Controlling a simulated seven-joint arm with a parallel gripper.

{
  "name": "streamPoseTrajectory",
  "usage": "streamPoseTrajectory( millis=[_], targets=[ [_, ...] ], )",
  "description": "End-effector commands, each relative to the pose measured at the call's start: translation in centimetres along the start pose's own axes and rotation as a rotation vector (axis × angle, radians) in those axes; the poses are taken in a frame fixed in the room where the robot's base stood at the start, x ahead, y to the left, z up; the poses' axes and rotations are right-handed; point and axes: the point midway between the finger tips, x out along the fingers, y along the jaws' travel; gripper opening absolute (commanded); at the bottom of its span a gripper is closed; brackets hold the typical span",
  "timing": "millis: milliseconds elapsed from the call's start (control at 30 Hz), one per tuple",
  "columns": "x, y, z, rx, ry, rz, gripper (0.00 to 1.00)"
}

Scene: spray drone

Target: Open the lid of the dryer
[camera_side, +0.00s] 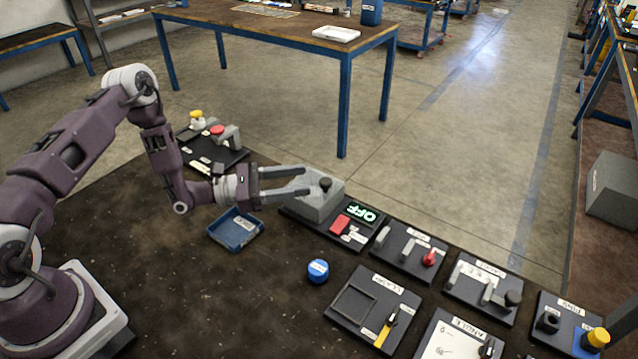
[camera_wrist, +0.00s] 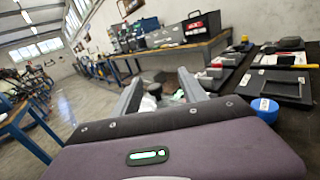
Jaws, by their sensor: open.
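The dryer (camera_side: 316,208) appears to be the light grey box with a black knob (camera_side: 325,184) on its top. It stands at the back of a dark panel that bears a lit OFF display (camera_side: 362,214) and a red button (camera_side: 340,224). Its lid looks closed. My gripper (camera_side: 304,181) is level and open, with its two fingers pointing right at the top of the dryer. The fingertips are close to the knob, just left of it; contact cannot be told. In the wrist view my gripper (camera_wrist: 160,75) shows two spread fingers with small, unclear shapes between them.
A blue tray (camera_side: 235,230) lies below my gripper, and a blue round object (camera_side: 318,271) sits on the dark table. Several panels with switches and knobs line the right edge. A panel with red and yellow buttons (camera_side: 212,150) stands behind my wrist.

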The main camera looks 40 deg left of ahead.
Motion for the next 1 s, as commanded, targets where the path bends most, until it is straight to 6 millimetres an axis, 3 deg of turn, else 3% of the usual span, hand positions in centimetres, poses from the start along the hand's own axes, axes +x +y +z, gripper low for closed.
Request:
streamPoseTrajectory(
  millis=[33, 133, 500, 800, 867, 1000],
  targets=[
    [-0.7, 0.5, -1.8, -0.035, 0.012, 0.052, 0.50],
    [-1.1, 1.1, -3.5, -0.061, 0.026, 0.108, 0.50],
    [5.0, 1.7, -3.7, -0.061, 0.028, 0.108, 0.50],
    [5.7, 1.8, -3.7, -0.063, 0.029, 0.108, 0.50],
    [5.7, 1.8, -3.7, -0.063, 0.029, 0.108, 0.42],
    [5.7, 1.8, -3.7, -0.063, 0.029, 0.108, 0.15]
  ],
)
